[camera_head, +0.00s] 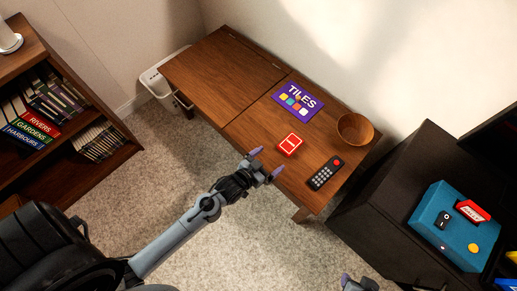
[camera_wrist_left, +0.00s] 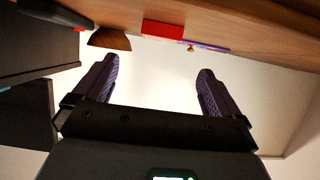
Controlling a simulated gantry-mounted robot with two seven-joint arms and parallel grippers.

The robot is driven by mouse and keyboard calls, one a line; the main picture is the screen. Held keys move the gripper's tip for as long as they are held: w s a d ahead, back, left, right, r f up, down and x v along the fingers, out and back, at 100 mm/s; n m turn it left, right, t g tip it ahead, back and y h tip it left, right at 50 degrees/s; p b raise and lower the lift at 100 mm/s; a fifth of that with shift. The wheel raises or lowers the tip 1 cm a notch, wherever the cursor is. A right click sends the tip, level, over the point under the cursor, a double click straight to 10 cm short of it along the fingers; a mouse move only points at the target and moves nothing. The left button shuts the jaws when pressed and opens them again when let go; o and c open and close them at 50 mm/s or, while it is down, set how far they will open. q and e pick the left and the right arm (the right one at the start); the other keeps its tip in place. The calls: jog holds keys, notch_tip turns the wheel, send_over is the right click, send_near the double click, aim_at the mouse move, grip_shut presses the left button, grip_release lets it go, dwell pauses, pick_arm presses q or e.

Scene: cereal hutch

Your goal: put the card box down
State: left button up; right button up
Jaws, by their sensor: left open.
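The card box, a small red box with a white mark (camera_head: 290,144), lies on the wooden table (camera_head: 225,65). In the left wrist view the card box (camera_wrist_left: 163,29) rests on the tabletop, seen upside down near the top. My left gripper (camera_head: 266,162) is open and empty at the table's front edge, apart from the card box. Its two purple fingers also show spread in the left wrist view (camera_wrist_left: 158,66), with nothing between them.
A purple TILES box (camera_head: 298,100), a wooden bowl (camera_head: 355,129) and a black remote (camera_head: 325,173) lie around the card box. The table's left half is clear. A bookshelf (camera_head: 110,110) stands left, a black cabinet (camera_head: 385,205) with a teal box (camera_head: 432,229) right.

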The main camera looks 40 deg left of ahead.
pick_arm(q)
jog(key=s+a+r+g, duration=0.1)
jog(key=s+r+g, duration=0.2)
jog(key=s, duration=0.3)
jog(key=s+a+r+g+y, duration=0.1)
jog(key=s+r+g, duration=0.1)
jog(key=s, duration=0.4)
jog(key=s+a+r+g, duration=0.1)
jog(key=s+r+g, duration=0.2)
jog(key=s, duration=0.3)
jog(key=shift+s+a+r+g+y, duration=0.3)
jog(key=shift+r+g+y, duration=0.1)
jog(key=shift+g, duration=0.4)
jog(key=shift+w+f, duration=0.1)
